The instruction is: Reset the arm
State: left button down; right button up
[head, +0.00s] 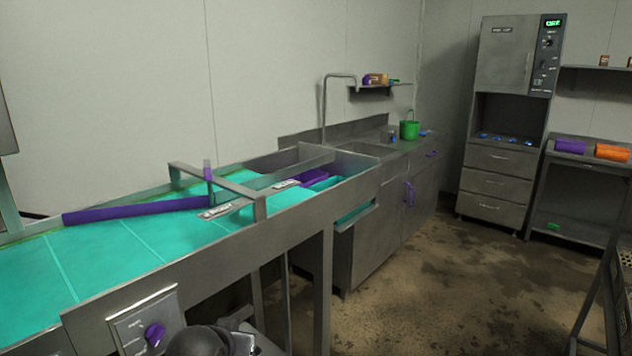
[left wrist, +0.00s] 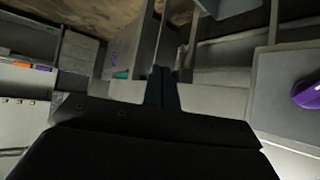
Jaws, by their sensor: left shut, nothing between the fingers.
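My left gripper (left wrist: 160,76) shows as a dark silhouette in the middle of the left wrist view. Its fingers are together with nothing between them, and they touch nothing that I can make out. In the head view a dark rounded part of my arm shows at the bottom edge, just right of the control box with the purple knob; the fingers cannot be made out there. My right gripper is in neither view.
A conveyor with a teal belt (head: 105,250) and a purple diverter bar (head: 135,211) runs along the left. The control box's purple knob (head: 155,334) also shows in the left wrist view (left wrist: 306,92). A grey cabinet (head: 500,185) stands at back right. Open floor (head: 430,285) lies right of the conveyor.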

pick_arm(q)
jog(key=s+d+f+g+p, duration=0.1)
jog(key=s+f+g, duration=0.3)
jog(key=s+f, duration=0.9)
jog(key=s+d+f+g+p, duration=0.1)
jog(key=s+f+g, duration=0.2)
jog(key=s+f, duration=0.9)
jog(key=s, duration=0.5)
jog(key=shift+s+f+g, duration=0.4)
jog(key=shift+a, duration=0.15)
